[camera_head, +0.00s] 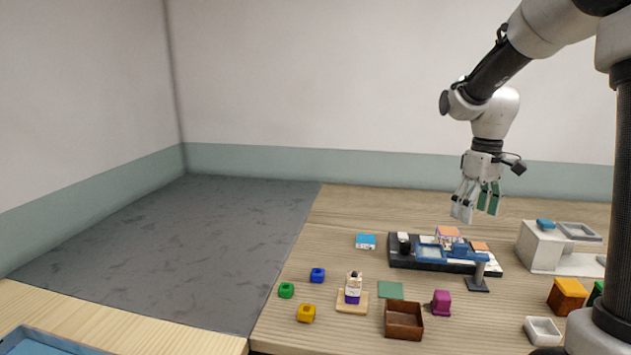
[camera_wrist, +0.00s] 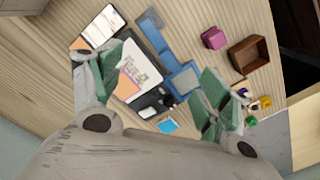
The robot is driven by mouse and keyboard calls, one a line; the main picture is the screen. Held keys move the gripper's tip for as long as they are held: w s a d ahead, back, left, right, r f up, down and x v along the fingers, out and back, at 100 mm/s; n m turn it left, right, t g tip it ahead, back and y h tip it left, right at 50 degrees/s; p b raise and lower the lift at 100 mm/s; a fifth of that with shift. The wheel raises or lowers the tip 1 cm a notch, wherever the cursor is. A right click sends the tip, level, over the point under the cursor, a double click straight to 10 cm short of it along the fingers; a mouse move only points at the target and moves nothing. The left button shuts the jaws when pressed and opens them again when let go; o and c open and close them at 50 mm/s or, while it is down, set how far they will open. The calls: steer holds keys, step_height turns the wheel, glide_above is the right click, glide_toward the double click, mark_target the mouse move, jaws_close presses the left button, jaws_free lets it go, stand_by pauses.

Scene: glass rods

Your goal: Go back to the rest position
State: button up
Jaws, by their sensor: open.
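My gripper (camera_head: 476,207) hangs from the arm above the back right part of the wooden table, with its fingers pointing down. It is open and nothing shows between its fingers. In the wrist view my gripper (camera_wrist: 155,95) has its two green-padded fingers spread wide apart. Below it lies a black tray (camera_head: 405,262) with a blue frame (camera_head: 430,253) and small white and orange pieces. The gripper is clear of these things. No glass rod can be made out.
A brown box (camera_head: 403,321), a magenta block (camera_head: 441,302), a bottle (camera_head: 353,288) on a wooden base and a green square (camera_head: 391,290) stand in front. A white machine (camera_head: 541,247) stands right. Air around the gripper is free.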

steer(key=s+r+m+t, duration=0.2)
steer(key=s+r, duration=0.1)
steer(key=s, duration=0.8)
steer(key=s+a+r+m+t, duration=0.1)
steer(key=s+r+m+t, duration=0.1)
steer(key=s, duration=1)
steer(key=shift+s+r+m+t, duration=0.3)
steer(key=shift+r+m+t, duration=0.15)
steer(key=shift+m, duration=0.15)
